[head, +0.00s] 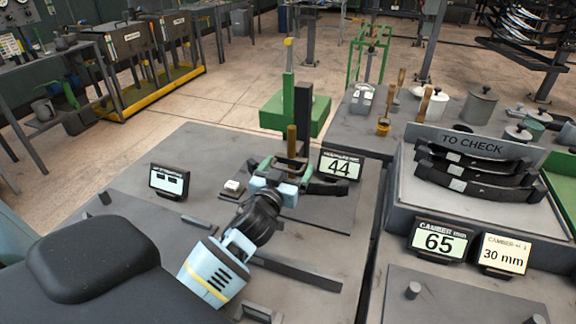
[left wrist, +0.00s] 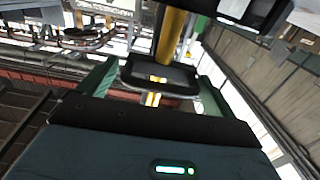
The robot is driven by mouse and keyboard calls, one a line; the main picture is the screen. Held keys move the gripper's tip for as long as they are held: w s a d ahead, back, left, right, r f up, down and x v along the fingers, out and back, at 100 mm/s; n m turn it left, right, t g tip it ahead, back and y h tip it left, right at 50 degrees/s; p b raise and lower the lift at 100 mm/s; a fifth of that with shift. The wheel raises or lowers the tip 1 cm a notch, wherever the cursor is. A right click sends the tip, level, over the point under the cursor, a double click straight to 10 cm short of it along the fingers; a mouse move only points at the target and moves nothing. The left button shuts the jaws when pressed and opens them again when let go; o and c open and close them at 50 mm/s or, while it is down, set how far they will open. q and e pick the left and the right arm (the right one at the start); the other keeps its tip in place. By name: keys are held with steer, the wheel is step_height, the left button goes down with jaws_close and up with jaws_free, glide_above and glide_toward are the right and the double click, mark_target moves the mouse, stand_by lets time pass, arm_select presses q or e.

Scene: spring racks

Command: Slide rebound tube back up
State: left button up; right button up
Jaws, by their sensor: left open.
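A brass-coloured tube (head: 291,140), which looks like the rebound tube, stands upright beside a dark column (head: 304,118) on the tester. My left gripper (head: 284,172) is open close to the tube's lower end, its green fingers spread. In the left wrist view the tube (left wrist: 171,36) shows between and beyond the two fingers (left wrist: 157,88), above a dark bracket (left wrist: 160,75). I cannot tell whether a finger touches the bracket. The tube's lower part is partly hidden by the gripper in the head view. My right gripper is not in view.
A display reading 44 (head: 340,165) stands just right of the gripper. A small dark display (head: 169,181) and a white button box (head: 232,187) are to the left. A green stand (head: 290,112) is behind. A rack of dark springs (head: 478,177) stands right.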

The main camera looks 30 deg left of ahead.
arm_select(q)
steer(key=shift+w+a, duration=0.15)
steer(key=shift+w, duration=0.45)
